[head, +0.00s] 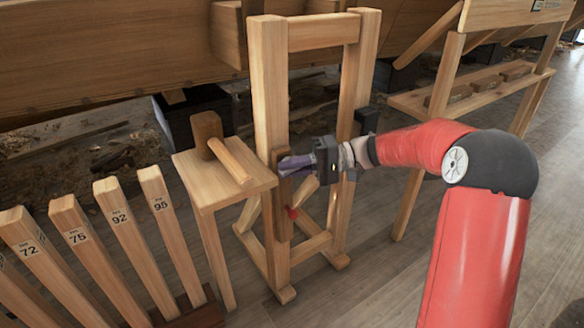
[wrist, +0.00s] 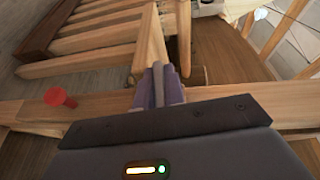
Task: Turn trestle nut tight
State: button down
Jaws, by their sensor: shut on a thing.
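The wooden trestle (head: 270,95) stands upright, with a darker brown wooden strip (head: 284,222) on its left post. My gripper (head: 290,164) reaches in from the right, its purple fingers at the upper part of that strip. In the wrist view the fingers (wrist: 158,84) are close together against the woodwork, shut on the trestle nut. The nut is hidden between the fingertips, so I cannot see how far it is turned. A red knob (head: 293,213) sits lower on the strip and also shows at the left of the wrist view (wrist: 60,97).
A small wooden table (head: 190,180) with a mallet (head: 222,150) on it stands close left of the trestle. A shelf stand (head: 470,103) is at the right. The plank hull (head: 110,50) runs behind. Floor is open at front.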

jog(key=y, duration=0.1)
jog(key=m+y, duration=0.1)
jog(key=y, duration=0.1)
jog(key=shift+w+m+y+p, duration=0.25)
jog(key=shift+m+y+p, duration=0.05)
jog(key=shift+y, duration=0.1)
jog(key=shift+r+m+y+p, duration=0.1)
jog(key=shift+m+y+p, duration=0.4)
jog(key=shift+m+y, duration=0.9)
jog(key=shift+y, duration=0.4)
jog(key=c, duration=1.6)
grip_release()
jog(key=shift+o, duration=0.6)
jog(key=s+v, duration=0.1)
jog(key=v, duration=0.7)
jog(key=shift+w, duration=0.45)
